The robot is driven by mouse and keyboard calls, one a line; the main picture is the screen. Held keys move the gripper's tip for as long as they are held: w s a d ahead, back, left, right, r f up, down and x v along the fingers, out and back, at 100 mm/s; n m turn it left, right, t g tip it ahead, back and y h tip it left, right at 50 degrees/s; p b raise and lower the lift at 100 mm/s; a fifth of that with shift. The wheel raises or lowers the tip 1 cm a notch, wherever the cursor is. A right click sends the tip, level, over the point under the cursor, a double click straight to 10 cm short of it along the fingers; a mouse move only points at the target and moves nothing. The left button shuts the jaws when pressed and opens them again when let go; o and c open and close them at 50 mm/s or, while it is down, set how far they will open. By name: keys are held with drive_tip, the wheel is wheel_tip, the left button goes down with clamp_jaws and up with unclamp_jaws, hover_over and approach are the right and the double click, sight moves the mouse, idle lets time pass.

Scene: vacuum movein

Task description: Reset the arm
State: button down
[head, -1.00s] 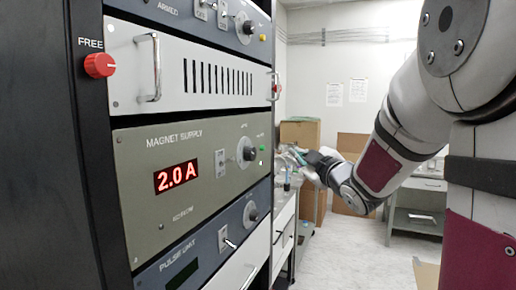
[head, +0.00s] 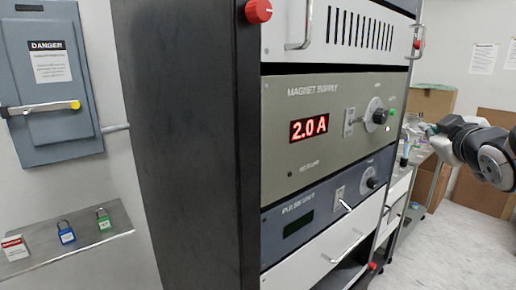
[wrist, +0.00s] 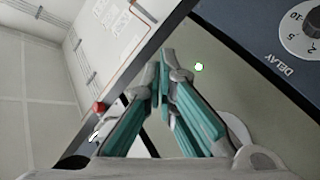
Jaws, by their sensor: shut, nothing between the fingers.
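My gripper (wrist: 162,78) shows in the wrist view with its teal-sided fingers brought together at the tips and nothing between them. In the head view my arm comes in from the right edge, and my gripper (head: 428,130) is small and partly hidden beside the rack's right side.
The equipment rack holds the magnet supply (head: 340,125), reading 2.0 A, and the pulse unit (head: 325,215). A grey danger box (head: 50,120) hangs left, above a shelf (head: 75,248) with blue and green padlocks. Cardboard boxes (head: 430,180) stand behind my arm.

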drive_tip(key=s+a+f+m+g+y, duration=0.2)
drive_tip(key=s+a+f+g, duration=0.3)
drive_tip(key=s+a, duration=0.5)
drive_tip(key=s+a+f+m+g+y, duration=0.2)
drive_tip(key=s+a+f+g, duration=0.3)
drive_tip(key=s+a, duration=0.5)
drive_tip(key=s+f+m, duration=0.1)
drive_tip(key=s+f, duration=0.1)
drive_tip(key=s, duration=0.4)
drive_tip(key=shift+s+a+f+g, duration=0.25)
drive_tip(key=shift+a+g, duration=0.05)
drive_tip(key=shift+g, duration=0.1)
